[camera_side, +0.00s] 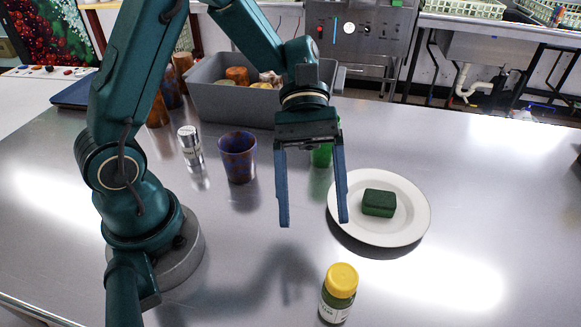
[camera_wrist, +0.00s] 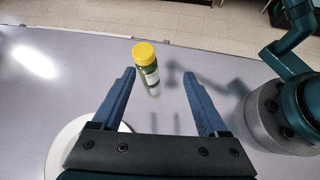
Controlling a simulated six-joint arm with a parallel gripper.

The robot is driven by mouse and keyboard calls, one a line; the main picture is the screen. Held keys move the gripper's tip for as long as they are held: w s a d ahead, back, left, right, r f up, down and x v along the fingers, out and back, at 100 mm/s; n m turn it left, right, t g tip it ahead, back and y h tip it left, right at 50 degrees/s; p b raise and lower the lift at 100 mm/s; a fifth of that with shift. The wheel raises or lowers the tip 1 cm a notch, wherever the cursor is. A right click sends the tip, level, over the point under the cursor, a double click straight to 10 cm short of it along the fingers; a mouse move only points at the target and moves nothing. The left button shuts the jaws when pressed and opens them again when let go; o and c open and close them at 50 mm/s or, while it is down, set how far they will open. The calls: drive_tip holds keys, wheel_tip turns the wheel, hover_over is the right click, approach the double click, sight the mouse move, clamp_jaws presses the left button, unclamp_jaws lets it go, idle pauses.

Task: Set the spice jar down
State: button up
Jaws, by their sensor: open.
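The spice jar (camera_side: 336,300) has a yellow lid, green contents and a white label. It stands upright on the metal table (camera_side: 457,230) near the front edge of the side view. In the wrist view the jar (camera_wrist: 147,70) stands beyond my fingertips, nearer the left one, apart from both. My gripper (camera_side: 314,224) is open and empty, pointing down above the table, behind the jar and left of the plate. It also shows open in the wrist view (camera_wrist: 159,72).
A white plate (camera_side: 412,222) with a dark green sponge (camera_side: 379,203) lies right of my gripper. Behind stand a patterned cup (camera_side: 238,158), a silver-lidded shaker (camera_side: 190,146), a green item (camera_side: 322,156) and a grey bin (camera_side: 220,103). The table's right side is clear.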

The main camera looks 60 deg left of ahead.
drive_tip(key=s+a+r+m+t+y, duration=0.4)
drive_tip(key=a+m+t+y, duration=0.5)
drive_tip(key=a+m+t, duration=0.1)
drive_tip(key=shift+r+t+y, duration=0.3)
drive_tip(key=shift+t, duration=0.2)
